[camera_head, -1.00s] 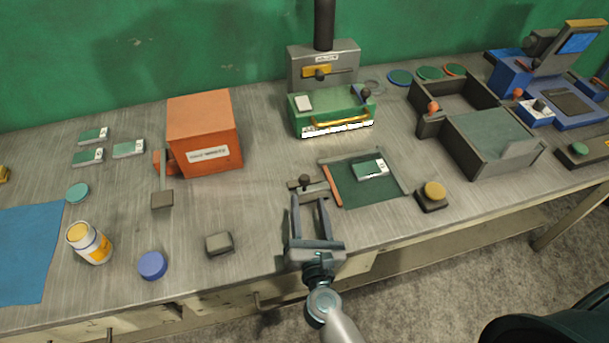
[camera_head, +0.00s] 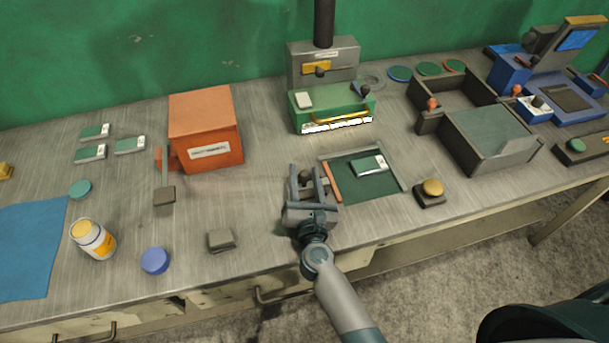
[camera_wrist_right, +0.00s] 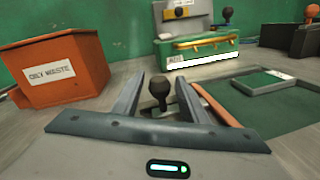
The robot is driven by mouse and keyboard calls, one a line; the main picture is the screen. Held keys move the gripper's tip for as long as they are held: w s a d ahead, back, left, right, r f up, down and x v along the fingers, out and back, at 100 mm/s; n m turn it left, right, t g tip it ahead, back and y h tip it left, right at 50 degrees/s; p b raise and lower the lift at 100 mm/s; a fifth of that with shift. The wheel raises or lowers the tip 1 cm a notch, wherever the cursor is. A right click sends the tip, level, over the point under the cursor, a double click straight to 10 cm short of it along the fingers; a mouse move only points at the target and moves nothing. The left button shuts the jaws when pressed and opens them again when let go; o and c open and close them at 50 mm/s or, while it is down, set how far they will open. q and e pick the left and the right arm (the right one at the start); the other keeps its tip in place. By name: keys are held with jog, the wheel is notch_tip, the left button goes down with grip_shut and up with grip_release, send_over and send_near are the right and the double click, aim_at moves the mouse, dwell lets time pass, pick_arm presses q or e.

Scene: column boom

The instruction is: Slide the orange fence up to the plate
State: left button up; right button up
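The orange fence (camera_head: 332,182) is a thin strip along the left edge of a dark green bed (camera_head: 368,188). It also shows in the right wrist view (camera_wrist_right: 224,107). A small green-and-white plate (camera_head: 366,167) lies on the bed, apart from the fence to its right; the wrist view shows it too (camera_wrist_right: 262,83). A dark round-topped knob (camera_wrist_right: 160,90) stands left of the fence. My right gripper (camera_head: 305,170) is open, its fingers on either side of the knob with gaps showing in the wrist view. My left gripper is not in view.
A green press (camera_head: 332,108) stands behind the bed, an orange oily-waste box (camera_head: 204,130) at its left. A yellow-topped button (camera_head: 432,188) sits right of the bed. A small grey block (camera_head: 221,240) lies front left. Bare bench lies between box and gripper.

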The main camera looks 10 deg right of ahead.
aim_at(329, 181)
grip_shut()
jog(key=d, duration=0.7)
jog(key=shift+w+d+p, duration=0.1)
jog(key=shift+w+p, duration=0.05)
jog(key=shift+p, duration=0.15)
jog(key=shift+o, duration=1.3)
grip_release()
